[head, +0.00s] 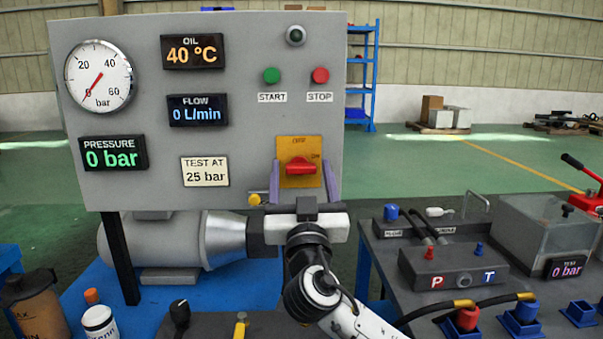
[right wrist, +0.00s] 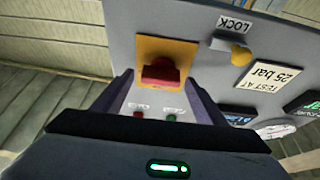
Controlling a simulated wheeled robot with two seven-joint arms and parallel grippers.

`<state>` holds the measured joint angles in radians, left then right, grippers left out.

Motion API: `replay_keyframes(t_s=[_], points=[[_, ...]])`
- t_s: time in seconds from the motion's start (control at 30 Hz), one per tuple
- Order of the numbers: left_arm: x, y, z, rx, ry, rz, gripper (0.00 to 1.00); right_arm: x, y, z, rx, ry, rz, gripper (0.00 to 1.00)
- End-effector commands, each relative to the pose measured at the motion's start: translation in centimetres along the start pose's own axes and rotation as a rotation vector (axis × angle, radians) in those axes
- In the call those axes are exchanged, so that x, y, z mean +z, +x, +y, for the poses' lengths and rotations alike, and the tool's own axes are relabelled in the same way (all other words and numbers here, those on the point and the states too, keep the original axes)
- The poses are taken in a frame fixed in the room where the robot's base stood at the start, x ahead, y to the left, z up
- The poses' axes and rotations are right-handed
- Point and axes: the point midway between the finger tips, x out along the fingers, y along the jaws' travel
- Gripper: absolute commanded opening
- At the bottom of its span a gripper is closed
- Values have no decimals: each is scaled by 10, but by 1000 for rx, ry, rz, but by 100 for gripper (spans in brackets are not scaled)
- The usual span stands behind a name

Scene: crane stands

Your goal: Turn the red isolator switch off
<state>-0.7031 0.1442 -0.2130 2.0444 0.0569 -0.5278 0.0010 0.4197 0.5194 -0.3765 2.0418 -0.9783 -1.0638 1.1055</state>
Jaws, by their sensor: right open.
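The red isolator switch (head: 301,166) is on a yellow plate (head: 300,147) at the lower right of the grey panel. Its handle lies horizontal; the small marks above and to its right are hard to read. My right gripper (head: 302,172) is open in front of the plate, one purple finger on each side of the switch. In the right wrist view the red switch (right wrist: 161,72) sits ahead between the spread fingers (right wrist: 160,95), with no visible grip on it. My left gripper is not in view.
A yellow knob (head: 254,199) is just left of the gripper; the wrist view shows it by a LOCK label (right wrist: 237,24). Green START (head: 272,75) and red STOP (head: 320,75) buttons are above. A dark bench (head: 380,270) with fittings and hoses stands right.

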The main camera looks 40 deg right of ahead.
Motion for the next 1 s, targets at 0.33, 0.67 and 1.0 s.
replay_keyframes(t_s=[0.33,0.67,1.0], points=[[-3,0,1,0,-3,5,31,0,0,0,0,-1,0,24],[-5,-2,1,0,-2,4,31,0,0,1,-26,-64,-2,24],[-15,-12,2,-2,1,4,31,-3,0,1,-125,-305,-3,24]])
